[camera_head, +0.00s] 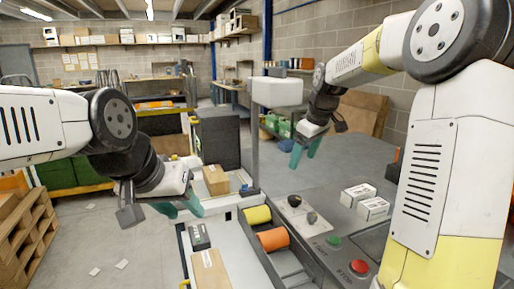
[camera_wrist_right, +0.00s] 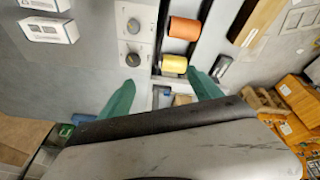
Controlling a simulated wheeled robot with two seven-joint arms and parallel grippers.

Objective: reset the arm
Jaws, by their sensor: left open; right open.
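My left gripper (camera_head: 180,208) has green fingers and hangs at the left of the conveyor, open and empty. My right gripper (camera_head: 304,150) is raised over the back of the grey console, open, with nothing between its green fingers. In the right wrist view the right gripper (camera_wrist_right: 160,95) shows its two fingers spread wide apart, with the console and rollers beyond them. Both arms are bent and held up clear of the surfaces.
Cardboard boxes (camera_head: 215,180) lie on the conveyor. Wooden racking (camera_head: 30,235) stands left.

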